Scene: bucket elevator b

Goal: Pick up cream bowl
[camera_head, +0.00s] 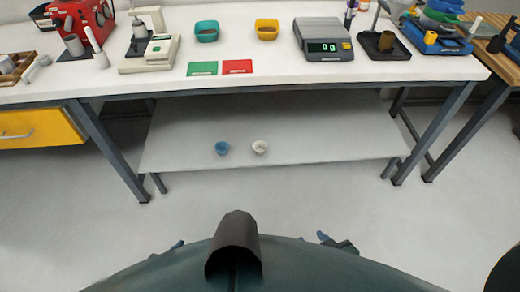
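The cream bowl (260,147) is small and pale. It stands upright on the white lower shelf under the workbench, near the middle. My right gripper (336,241) shows only as a small dark tip over the edge of my body, low in the picture and well short of the shelf. My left gripper (177,246) shows even less, at the lower left. Both are far from the bowl. Their fingers are mostly hidden, so I cannot tell whether they are open or shut.
A blue bowl (221,148) stands just left of the cream bowl. The lower shelf (320,140) is otherwise clear. The benchtop (270,72) above carries a scale (322,40), green and yellow containers, and other devices. Grey table legs flank the shelf. The floor ahead is free.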

